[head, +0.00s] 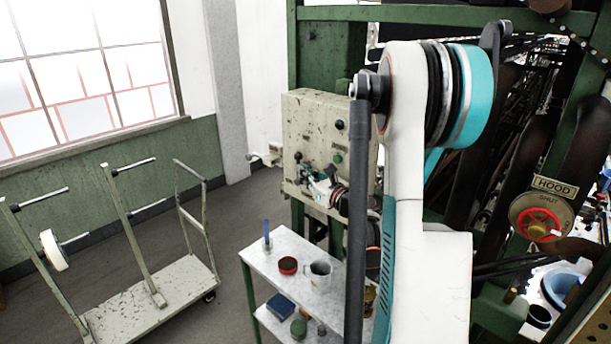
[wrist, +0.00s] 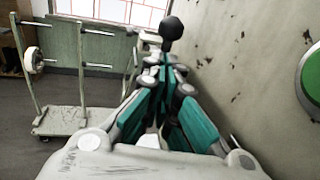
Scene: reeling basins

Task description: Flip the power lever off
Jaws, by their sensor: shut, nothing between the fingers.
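The power lever ends in a round black knob (wrist: 172,28), which stands just beyond my fingertips in the wrist view. In the head view what looks like the same knob (head: 298,157) shows at the front of the worn cream control box (head: 305,112). My gripper (wrist: 160,62) is shut and empty, its fingers together and pointing toward the lever. In the head view my gripper (head: 304,171) is small, beside the box's lower front. Whether the fingertips touch the lever I cannot tell. The lever's shaft and base are mostly hidden behind the fingers.
A green button (wrist: 312,80) is on the box face at right. Another black knob (head: 339,125) sits higher on the box. A white shelf (head: 262,258) with a mug (head: 319,272) stands below. A cart (head: 150,295) stands at left, with open floor between.

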